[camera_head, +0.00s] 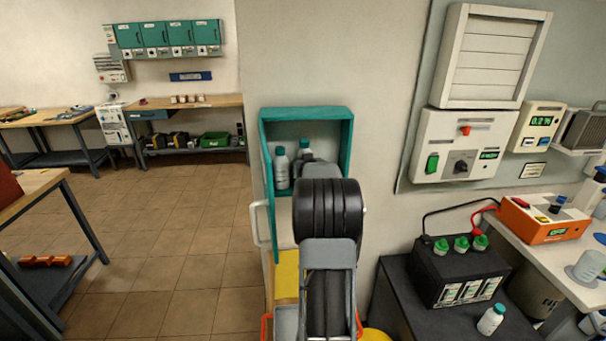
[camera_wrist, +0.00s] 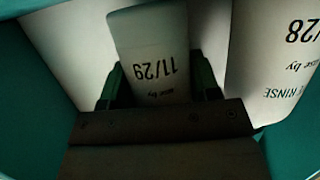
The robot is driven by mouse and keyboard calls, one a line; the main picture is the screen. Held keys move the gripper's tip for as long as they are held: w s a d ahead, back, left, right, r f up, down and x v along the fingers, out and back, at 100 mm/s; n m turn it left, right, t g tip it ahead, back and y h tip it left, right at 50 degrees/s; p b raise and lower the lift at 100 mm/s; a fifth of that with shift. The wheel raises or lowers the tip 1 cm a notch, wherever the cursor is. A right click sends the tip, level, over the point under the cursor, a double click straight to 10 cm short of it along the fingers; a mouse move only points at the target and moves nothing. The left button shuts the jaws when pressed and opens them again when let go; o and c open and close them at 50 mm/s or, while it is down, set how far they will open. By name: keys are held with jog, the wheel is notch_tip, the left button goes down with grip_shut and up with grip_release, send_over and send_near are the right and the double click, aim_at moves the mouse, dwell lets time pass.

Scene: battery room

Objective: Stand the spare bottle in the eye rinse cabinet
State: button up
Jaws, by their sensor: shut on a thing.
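The eye rinse cabinet (camera_head: 350,140) is an open teal box on the wall, behind my arm in the head view. A bottle (camera_head: 281,169) with a grey-teal cap stands at its left side. The spare bottle (camera_head: 304,148), teal-capped, is just right of it, its lower part hidden by my arm. In the wrist view my gripper (camera_wrist: 157,88) is shut on the spare bottle (camera_wrist: 150,40), whose label reads 11/29. The other bottle (camera_wrist: 270,60), marked /28, is close beside it. Whether the held bottle's base touches the cabinet floor is hidden.
Teal cabinet walls close in around my gripper. At right, a black battery (camera_head: 459,271) with green caps stands on a dark bench beside a small white bottle (camera_head: 491,319). An orange meter (camera_head: 543,220) sits on a white table. Open tiled floor (camera_head: 180,250) lies at left.

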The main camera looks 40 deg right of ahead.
jog(key=shift+s+f+b, duration=0.1)
jog(key=shift+f+b, duration=0.25)
jog(key=shift+f, duration=0.25)
jog(key=shift+f, duration=0.15)
jog(key=o, duration=1.2)
jog(key=shift+c, duration=0.2)
jog(key=shift+s+a+r, duration=0.1)
jog(key=shift+r, duration=0.1)
jog(key=v, duration=1.2)
jog(key=shift+f, duration=0.1)
